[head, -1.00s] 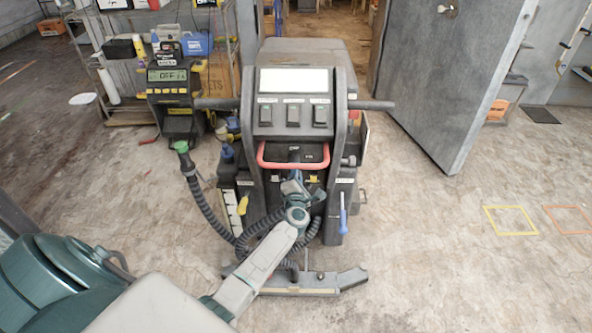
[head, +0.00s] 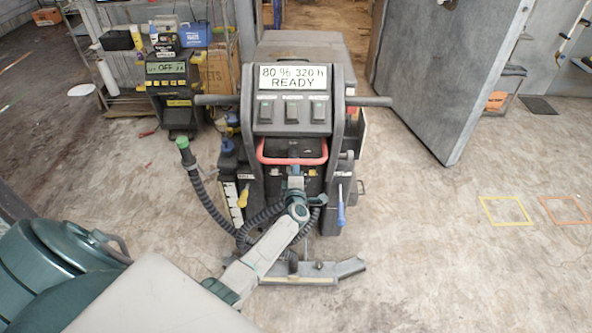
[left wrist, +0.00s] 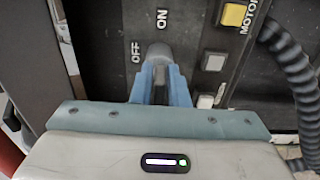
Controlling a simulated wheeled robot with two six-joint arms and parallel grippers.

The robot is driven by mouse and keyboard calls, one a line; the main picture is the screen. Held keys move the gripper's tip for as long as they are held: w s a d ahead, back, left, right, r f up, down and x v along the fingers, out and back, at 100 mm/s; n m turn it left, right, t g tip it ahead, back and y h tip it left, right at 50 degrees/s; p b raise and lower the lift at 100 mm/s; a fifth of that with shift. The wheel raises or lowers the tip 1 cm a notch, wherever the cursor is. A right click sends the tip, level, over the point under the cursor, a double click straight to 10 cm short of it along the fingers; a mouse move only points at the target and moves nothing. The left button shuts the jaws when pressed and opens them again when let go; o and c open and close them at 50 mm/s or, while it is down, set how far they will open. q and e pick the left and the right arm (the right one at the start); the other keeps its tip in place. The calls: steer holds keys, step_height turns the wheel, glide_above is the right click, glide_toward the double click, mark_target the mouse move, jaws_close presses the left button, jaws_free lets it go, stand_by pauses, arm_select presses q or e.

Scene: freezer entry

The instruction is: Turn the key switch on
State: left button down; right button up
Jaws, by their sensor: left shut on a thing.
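The key switch (left wrist: 159,50) shows in the left wrist view as a grey knob on a black panel. The ON label is straight above it and the OFF label is to its left; the knob points up towards ON. My left gripper (left wrist: 160,84) has its blue fingers shut on the knob, hiding its lower part. In the head view my left gripper (head: 295,180) is at the front panel of the floor machine, below the red handle, and the switch is hidden there. The machine's display (head: 292,77) reads "80 % 320 h READY". My right gripper is in neither view.
A yellow MOTOR button (left wrist: 233,14) and a black corrugated hose (left wrist: 290,60) are right of the switch. A charger (head: 170,85) with an OFF display stands at the back left, by a shelf. A large grey door (head: 450,70) stands open behind right.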

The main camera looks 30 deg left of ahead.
arm_select(q)
steer(key=c, duration=1.5)
jaws_free()
steer(key=v, duration=1.1)
steer(key=shift+a, duration=0.1)
steer(key=shift+f, duration=0.1)
steer(key=s+d+f+m+g+h, duration=0.25)
steer(key=s+f+m, duration=0.3)
steer(key=f, duration=0.45)
steer(key=s+d+f+m+g+h, duration=0.1)
steer(key=s+f+m+h, duration=0.2)
steer(key=s+f+m, duration=0.35)
steer(key=s+d+f+m+g+h, duration=0.1)
steer(key=s+d+f+m+h, duration=0.15)
steer(key=s+f, duration=0.65)
steer(key=s+f+m+g, duration=0.3)
steer(key=s+f, duration=0.3)
steer(key=s, duration=0.4)
steer(key=s+a+f+m+g, duration=0.1)
steer(key=s+f+m+g, duration=0.2)
steer(key=s+f, duration=0.3)
steer(key=s+f+m+g, duration=0.3)
steer(key=s+f+m, duration=0.1)
steer(key=s, duration=1.1)
steer(key=shift+s+a+f+g+h, duration=0.1)
steer(key=shift+f+g+h, duration=0.1)
steer(key=shift+f, duration=0.25)
steer(key=shift+s+a+f+g+h, duration=0.1)
steer(key=shift+f+h, duration=0.1)
steer(key=shift+f, duration=0.25)
